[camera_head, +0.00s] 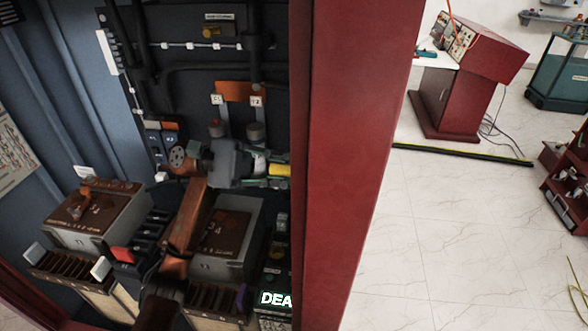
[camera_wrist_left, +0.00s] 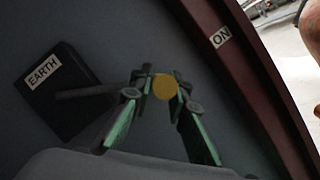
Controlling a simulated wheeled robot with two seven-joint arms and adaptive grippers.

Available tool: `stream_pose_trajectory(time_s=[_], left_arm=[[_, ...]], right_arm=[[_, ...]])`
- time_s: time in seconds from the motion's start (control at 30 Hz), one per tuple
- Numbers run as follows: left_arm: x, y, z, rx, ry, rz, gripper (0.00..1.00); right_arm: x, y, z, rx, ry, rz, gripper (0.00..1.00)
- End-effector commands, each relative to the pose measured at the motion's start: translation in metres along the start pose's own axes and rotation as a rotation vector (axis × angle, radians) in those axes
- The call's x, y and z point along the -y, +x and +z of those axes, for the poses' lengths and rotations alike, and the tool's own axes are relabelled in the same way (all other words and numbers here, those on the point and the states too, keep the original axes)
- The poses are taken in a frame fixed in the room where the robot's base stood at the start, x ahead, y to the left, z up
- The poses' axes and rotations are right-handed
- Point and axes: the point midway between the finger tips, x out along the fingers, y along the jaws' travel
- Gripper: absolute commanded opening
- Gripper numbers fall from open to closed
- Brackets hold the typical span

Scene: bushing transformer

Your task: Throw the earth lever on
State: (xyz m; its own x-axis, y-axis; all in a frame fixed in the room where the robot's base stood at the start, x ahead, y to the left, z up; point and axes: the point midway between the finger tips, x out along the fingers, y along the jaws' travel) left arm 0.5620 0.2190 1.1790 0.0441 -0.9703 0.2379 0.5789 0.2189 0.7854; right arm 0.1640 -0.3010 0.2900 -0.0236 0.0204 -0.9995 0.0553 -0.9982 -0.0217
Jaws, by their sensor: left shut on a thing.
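The earth lever is a dark rod that ends in a yellow round knob (camera_wrist_left: 165,88). It comes out of a dark box (camera_wrist_left: 62,92) labelled "EARTH" in the left wrist view. A yellow end also shows at my left gripper (camera_head: 277,169) in the head view, beside the red post. In the left wrist view my left gripper (camera_wrist_left: 163,84) has its green-padded fingers shut around the lever at its knob. A white "ON" label (camera_wrist_left: 221,38) sits on the red frame, to the right of the knob. My right gripper is in neither view.
A thick red post (camera_head: 345,150) stands close to the right of my left gripper. A lit display (camera_head: 275,298) reads "DEA", cut off by the post. Outside, a red console (camera_head: 455,95) stands on open tiled floor.

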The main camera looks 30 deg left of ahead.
Motion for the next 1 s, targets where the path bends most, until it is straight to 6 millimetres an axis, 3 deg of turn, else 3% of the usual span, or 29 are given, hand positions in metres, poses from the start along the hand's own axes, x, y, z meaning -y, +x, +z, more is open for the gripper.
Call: stream_pose_trajectory(time_s=[0.03, 0.07, 0.3, 0.67, 1.0], left_arm=[[0.002, 0.0, -0.002, -0.002, -0.003, -0.004, 0.0], [0.002, 0.0, -0.002, -0.002, -0.003, -0.005, 0.17], [0.002, 0.0, -0.001, -0.001, -0.002, -0.003, 0.33], [0.0, -0.007, -0.001, -0.002, -0.002, 0.0, 0.33], [0.001, -0.07, -0.002, -0.004, -0.004, 0.0, 0.33]], right_arm=[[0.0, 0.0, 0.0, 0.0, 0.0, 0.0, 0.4], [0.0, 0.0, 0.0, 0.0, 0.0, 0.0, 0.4], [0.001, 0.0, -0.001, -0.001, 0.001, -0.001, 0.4], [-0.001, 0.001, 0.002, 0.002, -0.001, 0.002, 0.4], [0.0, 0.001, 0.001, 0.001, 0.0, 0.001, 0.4]])
